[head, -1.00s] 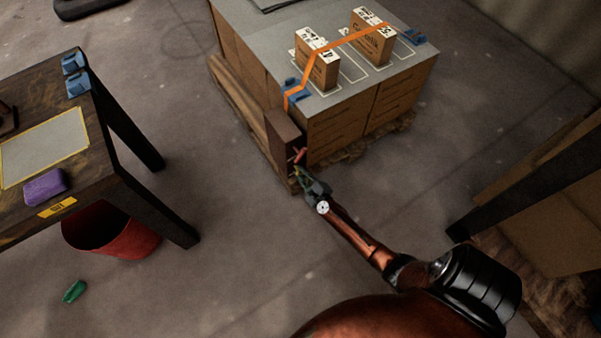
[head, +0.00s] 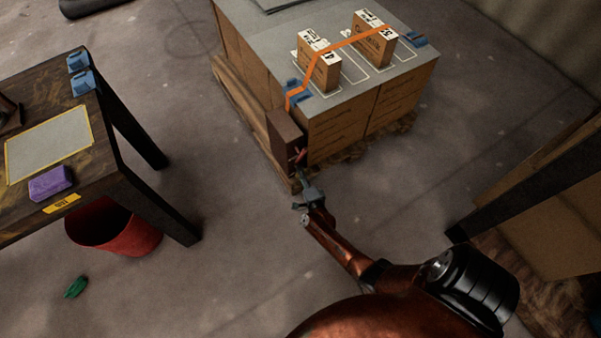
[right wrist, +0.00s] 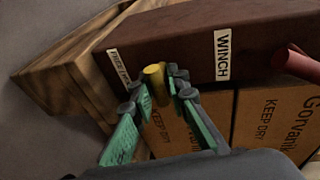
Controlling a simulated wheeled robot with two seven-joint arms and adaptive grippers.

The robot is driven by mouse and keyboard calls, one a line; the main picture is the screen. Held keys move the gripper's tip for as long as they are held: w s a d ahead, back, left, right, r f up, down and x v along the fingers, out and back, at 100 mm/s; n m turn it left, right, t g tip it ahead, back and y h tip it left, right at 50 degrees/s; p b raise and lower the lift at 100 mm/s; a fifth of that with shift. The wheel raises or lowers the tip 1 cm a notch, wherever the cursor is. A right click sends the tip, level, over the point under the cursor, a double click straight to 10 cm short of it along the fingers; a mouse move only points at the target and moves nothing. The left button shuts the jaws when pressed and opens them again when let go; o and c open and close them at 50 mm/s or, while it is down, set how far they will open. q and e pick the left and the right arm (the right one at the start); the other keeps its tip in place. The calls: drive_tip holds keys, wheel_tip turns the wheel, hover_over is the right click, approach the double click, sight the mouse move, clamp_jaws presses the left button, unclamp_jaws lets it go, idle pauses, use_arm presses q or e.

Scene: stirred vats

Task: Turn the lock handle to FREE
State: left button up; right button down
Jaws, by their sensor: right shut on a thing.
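A dark brown winch box (head: 285,136) is fixed to the near corner of the loaded pallet. It fills the top of the right wrist view (right wrist: 195,45), with a WINCH label (right wrist: 222,55) and a smaller label (right wrist: 119,66) whose text is hard to read. A short yellow handle (right wrist: 154,72) sticks out of its face near the small label. My right gripper (right wrist: 160,88) has its green-padded fingers closed around this handle. In the head view the right gripper (head: 304,182) reaches the box's lower front, and the handle is too small to make out. My left gripper is out of view.
A red bar (right wrist: 293,62) projects from the box to the right of the yellow handle. Cartons (head: 340,125) and an orange strap (head: 345,40) are on the pallet. A table (head: 100,150) with a red bin (head: 115,232) stands left. The floor between is clear.

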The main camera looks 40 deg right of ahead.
drive_tip(key=shift+s+a+f+n+h+b, duration=0.15)
drive_tip(key=shift+f+n+h+b, duration=0.2)
drive_tip(key=shift+n, duration=0.45)
drive_tip(key=n+h+b, duration=0.1)
drive_tip(key=n, duration=0.2)
drive_tip(key=shift+f+n+t+b, duration=0.1)
drive_tip(key=shift+n+t+b, duration=0.2)
drive_tip(key=shift+n, duration=0.1)
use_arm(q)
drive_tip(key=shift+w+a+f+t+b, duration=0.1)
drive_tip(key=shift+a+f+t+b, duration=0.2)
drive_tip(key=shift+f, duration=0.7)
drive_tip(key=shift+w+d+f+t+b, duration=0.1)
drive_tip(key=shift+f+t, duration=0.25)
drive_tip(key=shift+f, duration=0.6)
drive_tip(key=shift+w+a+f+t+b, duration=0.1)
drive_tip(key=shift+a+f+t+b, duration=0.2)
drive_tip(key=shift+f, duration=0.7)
use_arm(e)
drive_tip(key=shift+n+t+h, duration=0.3)
drive_tip(key=shift+n+h, duration=0.05)
drive_tip(key=shift+n, duration=1.05)
drive_tip(key=c, duration=1.9)
unclamp_jaws()
drive_tip(key=shift+r, duration=0.25)
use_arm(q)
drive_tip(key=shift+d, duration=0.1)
use_arm(e)
drive_tip(key=v, duration=0.7)
drive_tip(key=shift+s, duration=0.1)
